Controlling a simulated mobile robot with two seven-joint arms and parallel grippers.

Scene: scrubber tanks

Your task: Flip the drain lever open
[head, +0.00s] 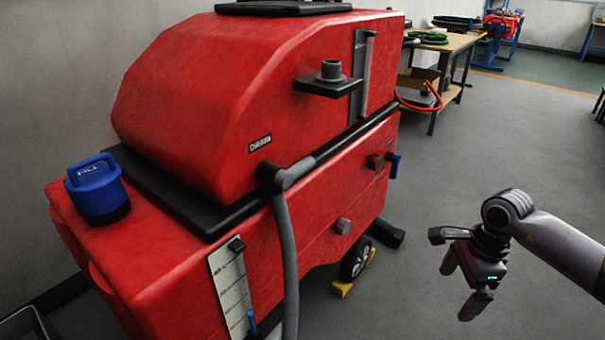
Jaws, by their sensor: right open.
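The red scrubber tank (195,110) fills the left and middle of the head view. A "DRAIN" label (260,143) is on its upper body, above a grey elbow and hose (288,240). A small blue lever (394,165) hangs down beside a brass-brown fitting (375,162) on the tank's right end. Another small blue part (252,322) shows low by the gauge strip; I cannot tell what it is. My right gripper (462,286) is open and empty, pointing down over the floor, right of and apart from the tank. My left gripper is not in view.
A blue cap (96,188) marked "FILL" sits on the tank's left. A black bracket with a grey port (329,80) juts out above. A wheel (356,258) with a yellow chock (342,289) is below. Workbenches (452,45) stand behind. The grey floor (480,130) at right is clear.

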